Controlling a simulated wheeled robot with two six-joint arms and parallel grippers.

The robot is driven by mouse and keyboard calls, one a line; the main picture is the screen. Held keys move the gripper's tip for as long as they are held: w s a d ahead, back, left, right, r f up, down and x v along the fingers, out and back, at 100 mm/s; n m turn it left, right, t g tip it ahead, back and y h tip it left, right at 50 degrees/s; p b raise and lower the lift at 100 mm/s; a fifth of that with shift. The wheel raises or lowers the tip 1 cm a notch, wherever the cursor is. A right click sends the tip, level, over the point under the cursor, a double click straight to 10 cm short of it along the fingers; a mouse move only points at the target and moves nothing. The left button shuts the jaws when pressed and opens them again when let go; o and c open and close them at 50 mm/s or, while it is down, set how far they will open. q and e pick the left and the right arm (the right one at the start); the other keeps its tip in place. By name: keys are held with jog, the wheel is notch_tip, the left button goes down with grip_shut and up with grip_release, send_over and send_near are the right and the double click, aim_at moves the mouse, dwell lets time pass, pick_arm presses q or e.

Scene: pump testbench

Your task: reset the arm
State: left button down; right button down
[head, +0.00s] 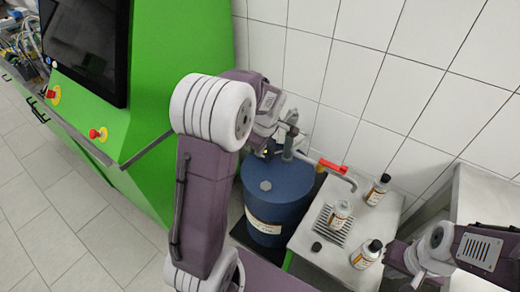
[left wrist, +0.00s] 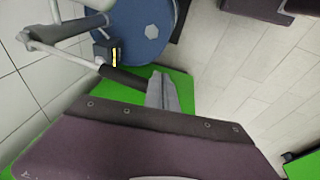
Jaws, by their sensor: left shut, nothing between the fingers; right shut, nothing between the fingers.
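My left arm rises through the middle of the head view. Its gripper (head: 268,148) is above the back of the blue drum (head: 268,200), partly hidden behind the wrist. In the left wrist view the left gripper (left wrist: 163,92) has its grey fingers together, with nothing between them. The drum (left wrist: 142,28) lies beyond the fingertips there. My right arm comes in at the lower right. Its gripper (head: 398,257) is beside the bottle at the table's front right, shut and empty; its fingertips are hard to make out.
A pump pipe with a red handle (head: 331,166) rises by the drum. A green cabinet (head: 185,45) stands left. Free floor (head: 60,225) lies lower left.

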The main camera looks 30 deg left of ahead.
pick_arm(q)
jog(key=shift+s, duration=0.1)
jog(key=s+d+f+m+h, duration=0.1)
jog(key=s+d+f+m, duration=0.1)
jog(key=s+d+m, duration=0.3)
jog(key=s+d+f+m+h, duration=0.1)
jog(key=s+d+m, duration=0.4)
jog(key=s+m, duration=0.6)
jog(key=shift+d+f+m+g, duration=0.15)
jog(key=shift+f+m+g, duration=0.25)
jog(key=shift+f, duration=0.45)
